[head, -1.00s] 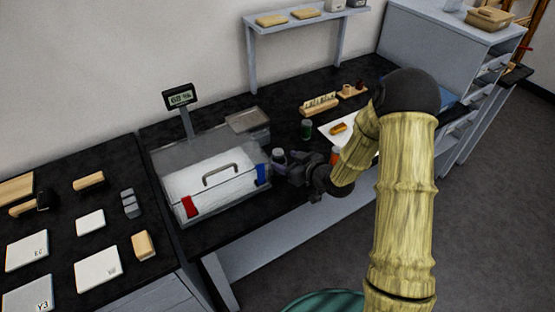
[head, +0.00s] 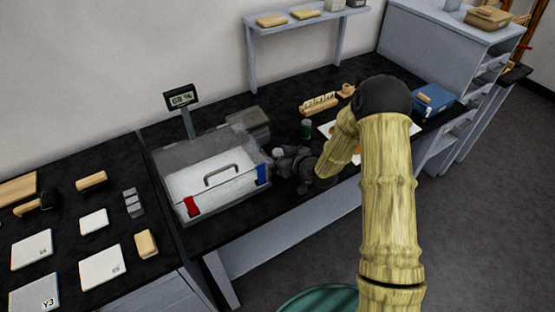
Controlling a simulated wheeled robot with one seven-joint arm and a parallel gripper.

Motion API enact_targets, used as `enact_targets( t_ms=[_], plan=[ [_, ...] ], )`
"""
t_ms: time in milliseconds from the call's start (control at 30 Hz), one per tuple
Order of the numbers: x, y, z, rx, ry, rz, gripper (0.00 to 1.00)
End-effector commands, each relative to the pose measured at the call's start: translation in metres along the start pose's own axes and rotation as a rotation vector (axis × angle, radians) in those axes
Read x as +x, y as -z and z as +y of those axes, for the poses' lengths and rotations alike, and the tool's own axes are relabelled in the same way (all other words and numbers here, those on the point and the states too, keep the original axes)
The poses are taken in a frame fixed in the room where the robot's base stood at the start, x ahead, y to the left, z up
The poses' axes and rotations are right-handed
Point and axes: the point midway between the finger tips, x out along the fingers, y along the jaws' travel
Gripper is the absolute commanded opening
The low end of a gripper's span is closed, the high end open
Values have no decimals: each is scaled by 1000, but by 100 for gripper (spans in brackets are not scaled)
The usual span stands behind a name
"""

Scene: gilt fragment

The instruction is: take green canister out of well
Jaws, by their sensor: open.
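A small dark green canister (head: 306,128) stands upright on the black counter, behind my gripper and apart from it. My gripper (head: 283,156) is open, low over the counter at the right end of a clear box. A small grey-topped thing (head: 278,152) is at the fingertips; I cannot tell whether it stands between them or beside them. The clear box (head: 180,208) holds a white block or lid with a handle (head: 221,174). I cannot make out which opening is the well. My wrist and forearm hide part of the counter.
A red clip (head: 191,206) and a blue clip (head: 262,174) sit on the box front. A display on a post (head: 181,97) stands behind it. A wooden rack (head: 318,104) and white board (head: 327,128) lie beyond my wrist. A blue box (head: 432,103) is at the right.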

Motion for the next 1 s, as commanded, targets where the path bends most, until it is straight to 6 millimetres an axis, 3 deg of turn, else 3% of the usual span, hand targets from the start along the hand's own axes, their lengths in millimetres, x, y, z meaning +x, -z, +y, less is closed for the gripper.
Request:
enact_targets(
  t_ms=[67, 300, 667, 1000],
  plan=[
    [0, 0, 0, 0, 0, 0, 58],
    [0, 0, 0, 0, 0, 0, 11],
    [-2, 4, 0, -1, 0, 1, 11],
    [-19, 47, 1, -4, -2, 4, 11]
  ],
)
